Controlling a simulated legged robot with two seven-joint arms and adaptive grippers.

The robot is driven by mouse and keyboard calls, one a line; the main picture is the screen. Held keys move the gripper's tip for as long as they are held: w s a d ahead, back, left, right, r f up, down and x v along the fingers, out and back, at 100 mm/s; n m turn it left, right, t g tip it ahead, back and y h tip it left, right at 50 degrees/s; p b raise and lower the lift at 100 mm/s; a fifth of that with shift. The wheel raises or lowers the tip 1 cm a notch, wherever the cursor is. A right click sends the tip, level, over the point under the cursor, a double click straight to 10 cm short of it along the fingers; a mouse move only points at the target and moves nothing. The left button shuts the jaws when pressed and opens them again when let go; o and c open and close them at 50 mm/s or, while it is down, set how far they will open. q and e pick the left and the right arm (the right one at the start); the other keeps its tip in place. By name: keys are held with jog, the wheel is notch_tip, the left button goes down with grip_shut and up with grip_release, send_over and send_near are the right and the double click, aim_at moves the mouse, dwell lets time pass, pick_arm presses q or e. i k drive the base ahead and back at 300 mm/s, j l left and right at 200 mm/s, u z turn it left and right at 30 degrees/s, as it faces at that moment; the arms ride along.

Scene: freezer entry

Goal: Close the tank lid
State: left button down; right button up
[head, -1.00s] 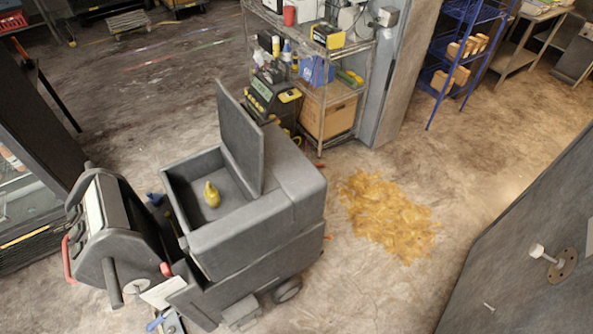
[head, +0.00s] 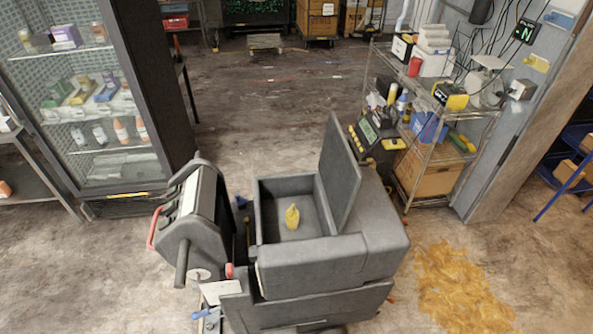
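The grey tank (head: 330,268) of a floor-cleaning machine stands in the middle of the head view. Its lid (head: 339,176) is a flat dark grey panel, raised steeply on the right side of the opening, so the tank is open. A yellow bottle-like object (head: 292,217) sits inside the tank. Neither of my grippers shows in the head view.
The machine's control end with handles (head: 193,222) is left of the tank. A glass-door cabinet (head: 92,100) stands at left, a wire shelf (head: 432,150) behind right. A yellow spill (head: 458,288) lies right. Floor behind is mostly clear.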

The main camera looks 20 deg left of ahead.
aim_at(342, 177)
jog(key=i+l+u, duration=0.15)
jog(key=u, duration=0.25)
jog(key=i+l+u, duration=0.1)
jog(key=l+u, duration=0.65)
jog(key=i+l+u, duration=0.1)
jog(key=l+u, duration=0.15)
jog(key=u, duration=0.15)
